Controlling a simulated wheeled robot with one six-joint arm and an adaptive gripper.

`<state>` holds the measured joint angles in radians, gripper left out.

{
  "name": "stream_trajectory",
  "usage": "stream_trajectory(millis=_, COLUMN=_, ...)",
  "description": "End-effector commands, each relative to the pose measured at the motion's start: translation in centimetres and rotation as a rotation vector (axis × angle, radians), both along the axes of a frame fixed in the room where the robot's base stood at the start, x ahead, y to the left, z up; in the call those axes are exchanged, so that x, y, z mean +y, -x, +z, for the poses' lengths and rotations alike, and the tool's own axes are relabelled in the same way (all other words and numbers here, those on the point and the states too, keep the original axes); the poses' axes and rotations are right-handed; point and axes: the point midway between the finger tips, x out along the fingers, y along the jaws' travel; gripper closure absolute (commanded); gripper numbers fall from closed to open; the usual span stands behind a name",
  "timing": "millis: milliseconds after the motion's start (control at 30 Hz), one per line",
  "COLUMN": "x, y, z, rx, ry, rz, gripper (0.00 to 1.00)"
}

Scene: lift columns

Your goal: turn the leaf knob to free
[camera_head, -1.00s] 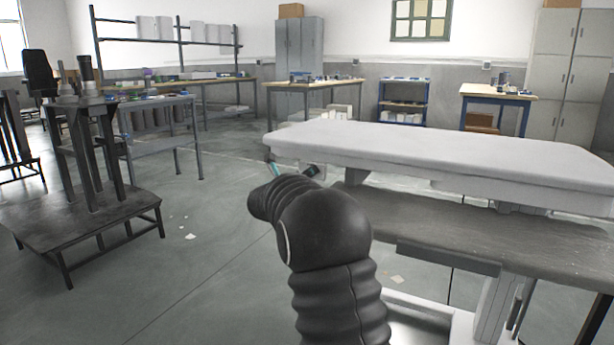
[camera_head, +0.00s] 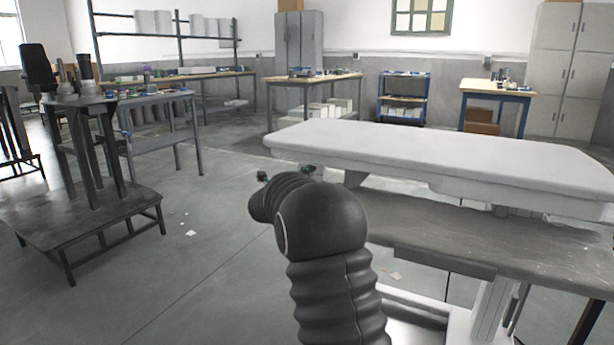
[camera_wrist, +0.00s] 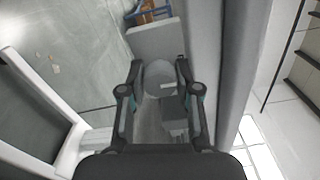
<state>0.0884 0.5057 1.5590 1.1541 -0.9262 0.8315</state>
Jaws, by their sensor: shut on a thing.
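The table (camera_head: 430,150) has a white padded top and stands to the right of my arm in the head view. In the wrist view, a pale grey round piece (camera_wrist: 160,73), which looks like the leaf knob, sits between my fingertips. My gripper (camera_wrist: 159,68) is shut on it, with one finger on either side. A darker grey block (camera_wrist: 175,113) lies below it between the fingers. In the head view my arm hides the knob and most of the gripper; only small dark green finger parts show beyond the wrist.
A lower dark shelf (camera_head: 440,225) runs under the white top. A dark metal stand (camera_head: 85,210) is at the left. Workbenches (camera_head: 315,82), a blue cart (camera_head: 403,98) and grey lockers (camera_head: 570,75) line the back. The floor between the stand and my arm is mostly clear.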

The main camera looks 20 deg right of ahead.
Motion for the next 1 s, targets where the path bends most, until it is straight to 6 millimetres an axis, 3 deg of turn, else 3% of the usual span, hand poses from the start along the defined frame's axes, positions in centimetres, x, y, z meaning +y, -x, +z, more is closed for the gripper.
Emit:
stream_trajectory(millis=467, x=-0.15, y=0.07, z=-0.08, rx=0.013, ry=0.009, rz=-0.004, gripper=1.0)
stream_trajectory(millis=500, x=-0.14, y=0.08, z=-0.08, rx=0.013, ry=0.009, rz=-0.004, gripper=0.66)
stream_trajectory(millis=600, x=-0.1, y=0.06, z=-0.07, rx=0.013, ry=0.009, rz=-0.003, gripper=0.42)
stream_trajectory(millis=1000, x=0.16, y=-0.02, z=-0.01, rx=0.012, ry=0.009, rz=0.001, gripper=0.42)
